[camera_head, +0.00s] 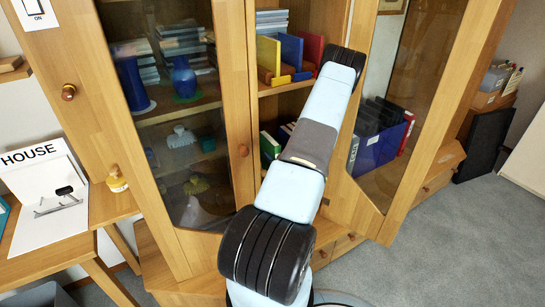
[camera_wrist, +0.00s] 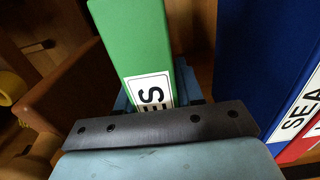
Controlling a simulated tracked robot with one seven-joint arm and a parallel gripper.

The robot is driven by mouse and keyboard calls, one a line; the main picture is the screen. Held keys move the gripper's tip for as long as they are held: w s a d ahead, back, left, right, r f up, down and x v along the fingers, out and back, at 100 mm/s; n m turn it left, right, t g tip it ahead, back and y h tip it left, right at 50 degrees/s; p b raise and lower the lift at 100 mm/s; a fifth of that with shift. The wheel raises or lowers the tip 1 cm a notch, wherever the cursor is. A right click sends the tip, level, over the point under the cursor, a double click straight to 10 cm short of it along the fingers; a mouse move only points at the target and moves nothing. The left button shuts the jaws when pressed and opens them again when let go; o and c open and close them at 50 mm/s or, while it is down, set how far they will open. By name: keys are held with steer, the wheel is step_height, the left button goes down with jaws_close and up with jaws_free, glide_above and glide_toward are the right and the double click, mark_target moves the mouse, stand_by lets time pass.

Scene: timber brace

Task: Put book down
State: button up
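A green book (camera_wrist: 135,40) with a white label stands in front of my gripper (camera_wrist: 155,98) in the wrist view. Blue finger parts show close on both sides of it, and my gripper looks shut on it. The dark bar of my gripper hides the book's lower end. In the head view my arm reaches up to the open cabinet, and its far end hides my gripper. A green spine (camera_head: 268,145) shows on the lower shelf there; I cannot tell whether it is the same book.
A blue book (camera_wrist: 255,50) and a red one (camera_wrist: 302,143) stand right of my gripper. Glass doors (camera_head: 185,120) flank the opening. A blue bin (camera_head: 380,148) is at right.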

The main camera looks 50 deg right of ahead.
steer(key=o, duration=0.5)
steer(key=shift+c, duration=0.2)
steer(key=shift+s, duration=0.1)
steer(key=v, duration=1.2)
steer(key=shift+a+r, duration=0.1)
